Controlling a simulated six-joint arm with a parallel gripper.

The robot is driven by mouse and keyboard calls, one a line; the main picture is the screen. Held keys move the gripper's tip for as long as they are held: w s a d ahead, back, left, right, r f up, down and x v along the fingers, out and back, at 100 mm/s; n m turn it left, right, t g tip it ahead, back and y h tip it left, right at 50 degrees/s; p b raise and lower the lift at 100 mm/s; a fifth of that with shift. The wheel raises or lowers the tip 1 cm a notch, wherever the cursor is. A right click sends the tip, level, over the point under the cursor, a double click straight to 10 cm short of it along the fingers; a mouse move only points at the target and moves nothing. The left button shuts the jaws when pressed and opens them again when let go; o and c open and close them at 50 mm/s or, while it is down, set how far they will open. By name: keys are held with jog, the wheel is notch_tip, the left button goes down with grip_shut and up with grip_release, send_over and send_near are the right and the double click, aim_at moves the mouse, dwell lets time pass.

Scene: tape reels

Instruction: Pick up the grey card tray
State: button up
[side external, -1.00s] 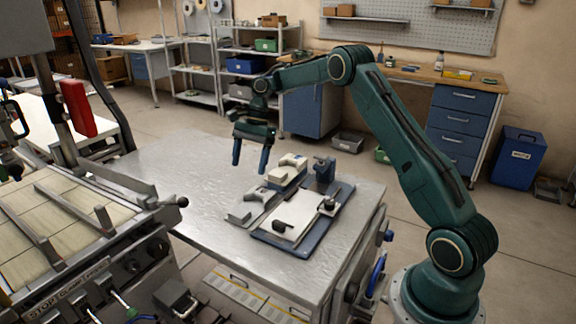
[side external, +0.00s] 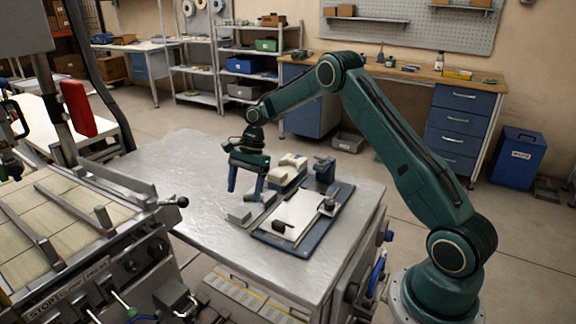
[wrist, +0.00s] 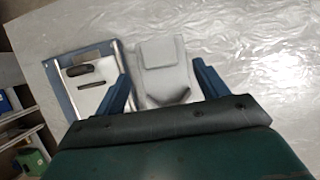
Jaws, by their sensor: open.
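The grey card tray (side external: 240,215) appears to be the low, light grey piece on the metal table, left of a blue board. In the wrist view, a pale grey piece that I take for the tray (wrist: 158,86) has a raised block at its far end and a notch at its near end. My gripper (side external: 246,192) is open and empty, pointing down above the tray. In the wrist view its two blue fingers (wrist: 162,76) stand on either side of the tray. I cannot tell the exact height gap. The fingers hide part of the tray in the side view.
A blue board (side external: 320,222) with a white sheet (side external: 295,212) and a dark clip lies close to the right of the tray. White blocky items (side external: 292,164) and a dark blue device (side external: 324,170) stand behind. The table's left part (side external: 170,165) is clear.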

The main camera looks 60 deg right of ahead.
aim_at(241, 210)
jog(key=shift+a+f, duration=0.15)
jog(key=shift+f, duration=0.2)
jog(key=shift+x, duration=2.6)
jog(key=shift+a, duration=0.1)
jog(key=c, duration=1.2)
jog(key=shift+r, duration=0.1)
jog(key=shift+r, duration=4.95)
